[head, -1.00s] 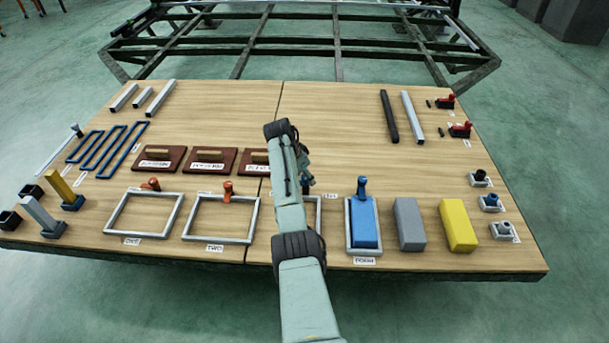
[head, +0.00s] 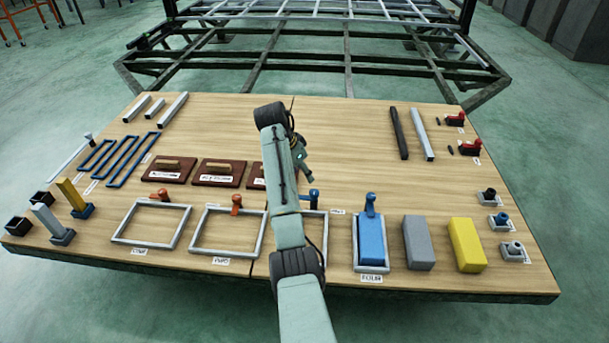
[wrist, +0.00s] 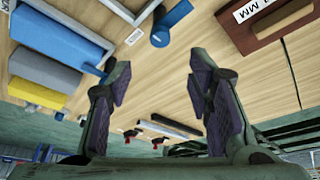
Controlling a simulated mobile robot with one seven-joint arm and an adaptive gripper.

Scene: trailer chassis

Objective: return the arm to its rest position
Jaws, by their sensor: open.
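My arm (head: 288,200) reaches up over the middle of the wooden table, bent at a dark joint at its top. My gripper (wrist: 158,68) shows in the wrist view with its two dark fingers spread wide and nothing between them. It is above the tabletop (head: 340,135), apart from the things on it. In the head view the gripper is mostly hidden behind my arm. The arm also hides part of the third frame and the third brown board.
A blue block (head: 371,240) in a frame, a grey block (head: 418,243) and a yellow block (head: 466,245) stand front right. Brown boards (head: 220,173) and empty frames (head: 228,232) lie left of my arm. Dark chassis rails (head: 310,62) stand behind the table.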

